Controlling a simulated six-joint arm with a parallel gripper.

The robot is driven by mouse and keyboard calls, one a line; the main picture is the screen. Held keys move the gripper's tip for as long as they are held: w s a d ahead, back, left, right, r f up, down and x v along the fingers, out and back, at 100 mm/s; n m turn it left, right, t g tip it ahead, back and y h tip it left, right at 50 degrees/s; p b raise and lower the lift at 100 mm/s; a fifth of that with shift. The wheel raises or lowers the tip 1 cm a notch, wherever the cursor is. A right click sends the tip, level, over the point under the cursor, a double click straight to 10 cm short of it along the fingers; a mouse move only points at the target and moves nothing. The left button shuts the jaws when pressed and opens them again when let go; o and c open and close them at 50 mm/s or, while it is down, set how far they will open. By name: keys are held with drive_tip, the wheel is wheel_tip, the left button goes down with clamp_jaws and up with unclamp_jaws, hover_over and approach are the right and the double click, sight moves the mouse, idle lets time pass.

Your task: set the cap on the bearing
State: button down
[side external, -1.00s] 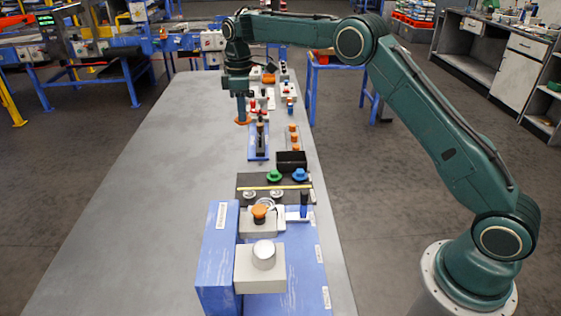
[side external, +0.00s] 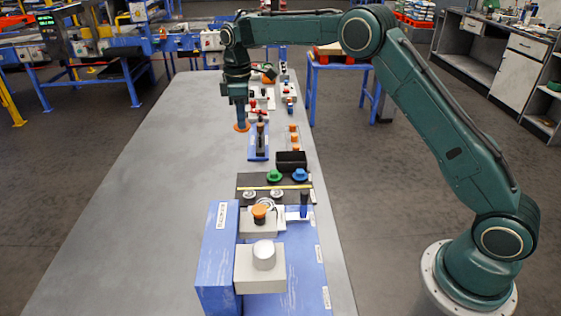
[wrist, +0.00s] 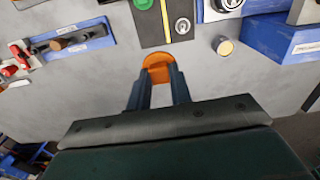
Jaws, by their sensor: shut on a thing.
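My gripper (side external: 241,121) is shut on an orange cap (side external: 242,127), held above the grey table left of the blue base with a dark-handled tool. In the wrist view the cap (wrist: 156,64) sits between the two fingertips (wrist: 157,82), its far edge showing beyond them.
A dark bin (side external: 291,160) stands behind the board. Red clamps (wrist: 20,56) lie at the wrist view's left. The table's left side (side external: 140,200) is clear.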

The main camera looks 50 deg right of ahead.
drive_tip(key=s+a+f, duration=0.2)
drive_tip(key=s+a, duration=0.1)
drive_tip(key=s, duration=0.4)
drive_tip(key=s+a+f, duration=0.3)
drive_tip(key=s+a, duration=0.1)
drive_tip(key=s, duration=0.3)
drive_tip(key=shift+s, duration=0.35)
drive_tip(key=shift+f, duration=0.25)
drive_tip(key=shift+f, duration=2.25)
drive_tip(key=shift+f, duration=1.35)
idle(1.4)
drive_tip(key=c, duration=1.2)
unclamp_jaws()
drive_tip(key=shift+r, duration=0.1)
